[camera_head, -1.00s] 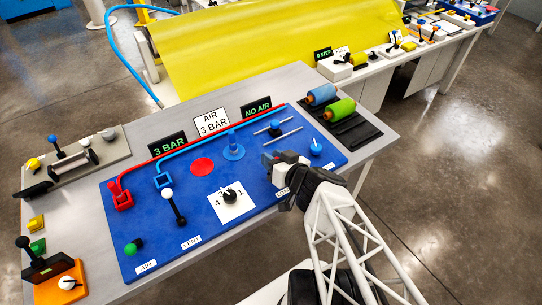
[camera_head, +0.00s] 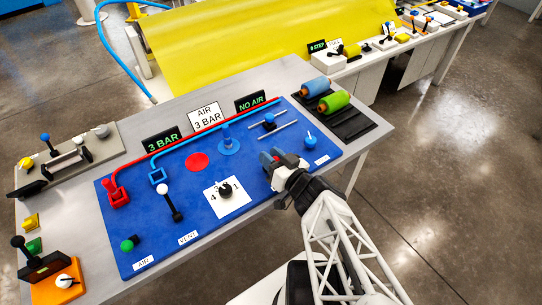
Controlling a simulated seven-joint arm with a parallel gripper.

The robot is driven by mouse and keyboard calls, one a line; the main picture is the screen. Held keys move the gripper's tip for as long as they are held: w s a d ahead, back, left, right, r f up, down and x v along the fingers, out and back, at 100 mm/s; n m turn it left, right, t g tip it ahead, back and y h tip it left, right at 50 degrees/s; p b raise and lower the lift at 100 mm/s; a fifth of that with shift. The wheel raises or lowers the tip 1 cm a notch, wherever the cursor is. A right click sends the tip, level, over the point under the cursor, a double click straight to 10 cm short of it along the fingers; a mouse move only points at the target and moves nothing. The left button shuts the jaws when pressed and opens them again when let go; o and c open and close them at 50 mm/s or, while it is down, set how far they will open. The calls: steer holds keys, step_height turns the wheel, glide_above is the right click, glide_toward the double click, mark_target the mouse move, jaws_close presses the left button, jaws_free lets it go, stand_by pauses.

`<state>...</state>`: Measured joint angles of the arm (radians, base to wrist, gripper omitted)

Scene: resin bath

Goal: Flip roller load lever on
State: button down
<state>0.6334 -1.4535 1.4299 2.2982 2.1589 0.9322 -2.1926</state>
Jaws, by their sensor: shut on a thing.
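The blue control panel (camera_head: 240,190) lies on the grey bench. My gripper (camera_head: 268,158) is low over its front right part, with its fingers shut. The thing held is mostly hidden by the gripper and my wrist, so the roller load lever cannot be seen clearly; it appears to be what is between the fingers. A blue knob (camera_head: 310,137) stands upright to the right of my gripper, apart from it. A white-knobbed lever (camera_head: 168,203) stands to the left, by the VENT label (camera_head: 188,238).
A black dial on a white square (camera_head: 225,189) sits left of my gripper. A blue post (camera_head: 227,142) and thin rails (camera_head: 270,125) lie behind it. Blue and green rollers (camera_head: 334,101) rest at the bench's right end.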

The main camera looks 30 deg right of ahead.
steer(key=c, duration=0.9)
jaws_free()
steer(key=shift+o, duration=0.2)
steer(key=shift+w, duration=0.2)
